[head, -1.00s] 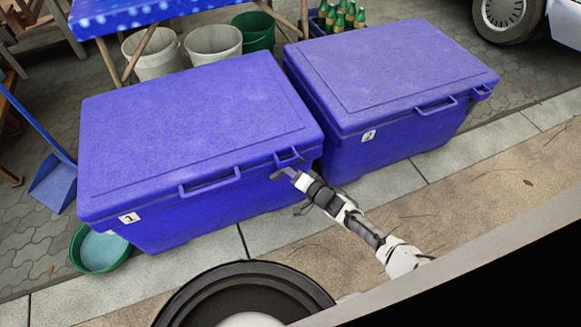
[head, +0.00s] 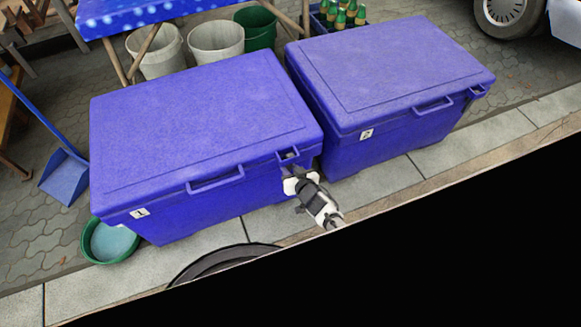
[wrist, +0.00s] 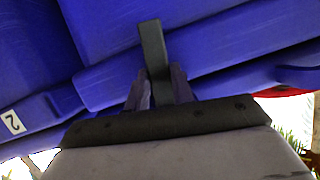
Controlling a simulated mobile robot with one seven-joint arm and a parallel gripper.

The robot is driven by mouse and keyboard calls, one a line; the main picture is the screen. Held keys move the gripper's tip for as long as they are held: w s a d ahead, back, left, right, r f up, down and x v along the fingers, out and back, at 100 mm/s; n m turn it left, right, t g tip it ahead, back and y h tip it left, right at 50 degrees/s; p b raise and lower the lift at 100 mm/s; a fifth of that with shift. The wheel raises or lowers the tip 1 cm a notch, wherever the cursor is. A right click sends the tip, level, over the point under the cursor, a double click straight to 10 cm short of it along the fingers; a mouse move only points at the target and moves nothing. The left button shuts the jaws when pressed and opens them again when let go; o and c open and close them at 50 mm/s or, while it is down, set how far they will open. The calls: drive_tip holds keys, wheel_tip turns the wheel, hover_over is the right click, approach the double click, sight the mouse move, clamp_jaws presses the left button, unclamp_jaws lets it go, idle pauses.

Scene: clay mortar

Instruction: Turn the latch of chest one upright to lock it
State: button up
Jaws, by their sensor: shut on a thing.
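Chest one (head: 200,110) is the blue lidded box on the left, with a "1" label (head: 138,213) at its lower left front. My gripper (head: 289,171) is at the right end of its front, just below the lid's small loop. In the wrist view the latch, a dark grey bar (wrist: 153,50), stands nearly straight up the picture between the two fingers of my gripper (wrist: 160,88). The fingers are shut on it. In the head view the latch is too small and covered by my gripper to make out.
Chest two (head: 390,70) stands close on the right, with a narrow gap between. Its "2" label (wrist: 13,122) shows in the wrist view. A green basin (head: 108,242) and a blue dustpan (head: 64,178) lie at the left. Pale paving (head: 215,237) runs along the front.

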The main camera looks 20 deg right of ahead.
drive_tip(key=shift+n+h, duration=0.4)
drive_tip(key=shift+n, duration=0.2)
drive_tip(key=o, duration=1)
drive_tip(key=shift+s+a, duration=0.1)
